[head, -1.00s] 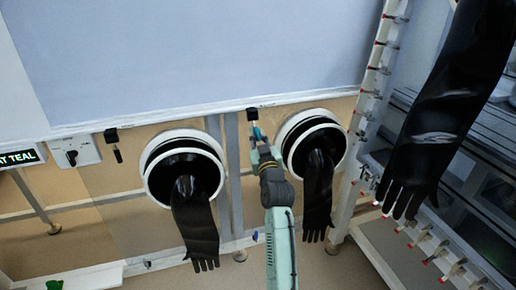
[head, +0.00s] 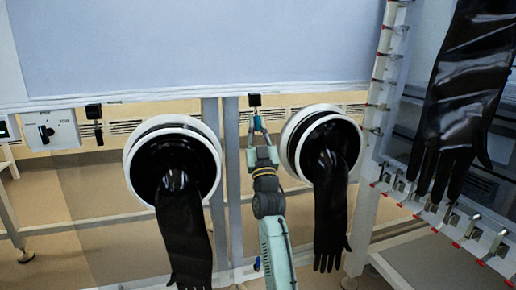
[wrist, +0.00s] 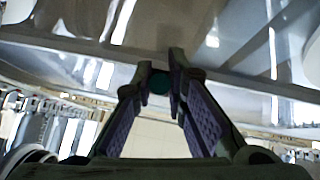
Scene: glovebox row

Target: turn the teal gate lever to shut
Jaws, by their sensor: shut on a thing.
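The teal gate lever hangs from a black mount (head: 254,99) under the front edge of the glovebox, between the two glove ports. Its end shows in the wrist view as a dark teal round piece (wrist: 159,83) between the fingertips. My gripper (head: 258,124) reaches up to it from below, and its fingers are shut on the lever. In the wrist view my gripper (wrist: 160,78) has a fingertip on each side of the teal piece. Much of the lever is hidden by the fingers, so its exact angle is hard to tell.
Black gloves hang from the left port (head: 172,165) and the right port (head: 322,145), close to my arm. A second black lever (head: 97,126) and a switch box (head: 50,130) are at left. A rack (head: 375,130) with a hanging glove (head: 465,90) stands at right.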

